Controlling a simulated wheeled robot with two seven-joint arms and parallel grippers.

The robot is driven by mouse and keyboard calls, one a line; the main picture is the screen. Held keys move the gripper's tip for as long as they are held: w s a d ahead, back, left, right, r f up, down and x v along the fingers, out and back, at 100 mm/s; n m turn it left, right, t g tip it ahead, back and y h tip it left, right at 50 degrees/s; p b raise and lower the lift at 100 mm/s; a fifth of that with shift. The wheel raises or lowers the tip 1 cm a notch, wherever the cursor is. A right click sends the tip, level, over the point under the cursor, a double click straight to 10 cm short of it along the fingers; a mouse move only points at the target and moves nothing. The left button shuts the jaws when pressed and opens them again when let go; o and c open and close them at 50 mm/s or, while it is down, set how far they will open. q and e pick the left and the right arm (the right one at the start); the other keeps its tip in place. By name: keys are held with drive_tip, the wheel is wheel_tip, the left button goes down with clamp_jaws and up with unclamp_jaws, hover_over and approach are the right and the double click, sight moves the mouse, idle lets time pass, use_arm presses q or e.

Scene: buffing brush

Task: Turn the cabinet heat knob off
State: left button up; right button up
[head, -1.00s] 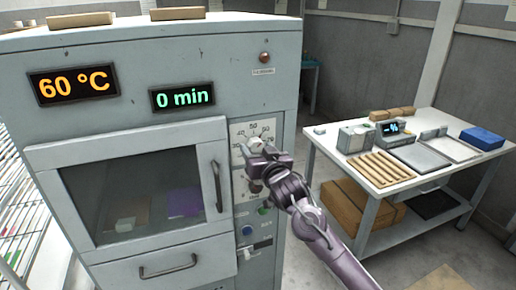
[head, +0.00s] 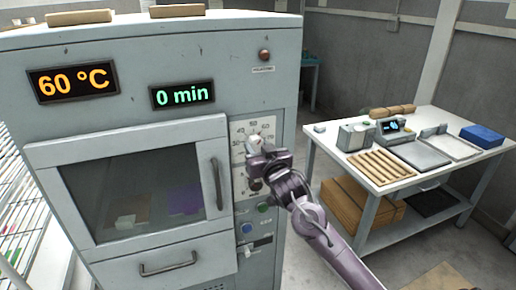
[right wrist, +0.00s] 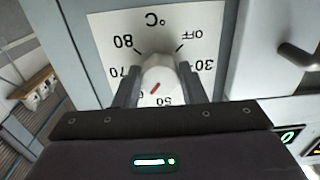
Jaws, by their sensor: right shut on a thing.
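The heat knob (right wrist: 160,78) is white and round with a short red mark. It sits on a white dial plate (right wrist: 195,22) labelled in °C, with OFF at the upper right in the right wrist view. The red mark points to the lower left there, between 50 and 70. My right gripper (head: 257,152) is at the dial on the cabinet front. Its two dark fingers stand on either side of the knob and are shut on it. The cabinet (head: 140,50) shows 60 °C on its orange display (head: 73,84). My left gripper is not in view.
The cabinet's windowed door (head: 45,158) and door handle (head: 217,183) are left of the dial. Below the dial are a green button (head: 264,207) and a blue button (head: 247,228). A white table (head: 395,185) with boards and instruments stands to the right.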

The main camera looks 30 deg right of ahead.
drive_tip(key=n, duration=0.4)
drive_tip(key=n+b, duration=0.1)
drive_tip(key=n, duration=0.3)
drive_tip(key=shift+d, duration=0.1)
drive_tip(key=n+b, duration=0.1)
drive_tip(key=n, duration=0.2)
drive_tip(key=shift+n, duration=0.3)
drive_tip(key=n+b, duration=0.2)
drive_tip(key=n, duration=0.1)
drive_tip(key=shift+n, duration=0.3)
drive_tip(key=n+b, duration=0.3)
drive_tip(key=n, duration=0.1)
drive_tip(key=shift+n, duration=0.3)
drive_tip(key=n+b, duration=0.4)
drive_tip(key=shift+n, duration=0.3)
drive_tip(key=n+b, duration=0.3)
drive_tip(key=n, duration=0.1)
drive_tip(key=shift+r, duration=0.1)
drive_tip(key=n+b, duration=0.3)
drive_tip(key=n, duration=0.1)
drive_tip(key=shift+r+n+b, duration=0.1)
drive_tip(key=shift+n+b, duration=0.4)
drive_tip(key=shift+n, duration=0.8)
